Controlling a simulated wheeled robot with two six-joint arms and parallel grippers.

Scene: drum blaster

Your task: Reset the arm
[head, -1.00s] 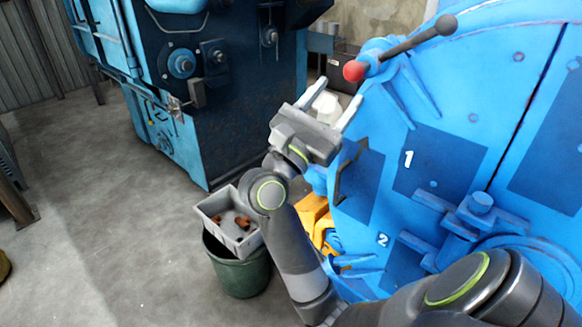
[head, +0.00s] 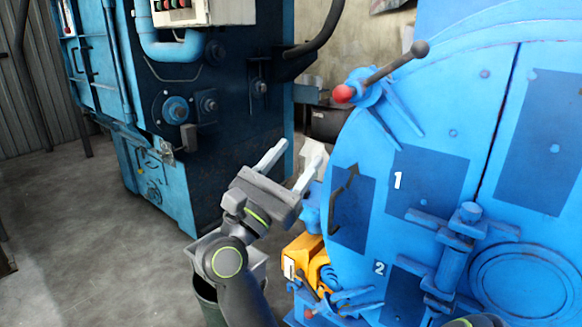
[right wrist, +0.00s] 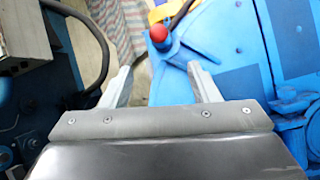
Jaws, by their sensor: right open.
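My right gripper (head: 291,164) is open and empty in the head view, its two pale fingers pointing up and away. It is in front of the gap between the dark blue machine and the big blue drum blaster (head: 420,110), left of the drum's door. In the right wrist view the open fingers (right wrist: 162,84) show with nothing between them. The lever (head: 395,68) with a red ball end stands apart from the gripper, above and to its right; its red ball (right wrist: 159,33) also shows in the right wrist view. My left gripper is out of view.
A dark blue machine (head: 235,125) stands at the left. A grey tray (head: 205,246) on a green bin (head: 208,300) is partly hidden behind my right arm. Yellow parts (head: 305,258) sit low beside the drum. The floor at left is clear.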

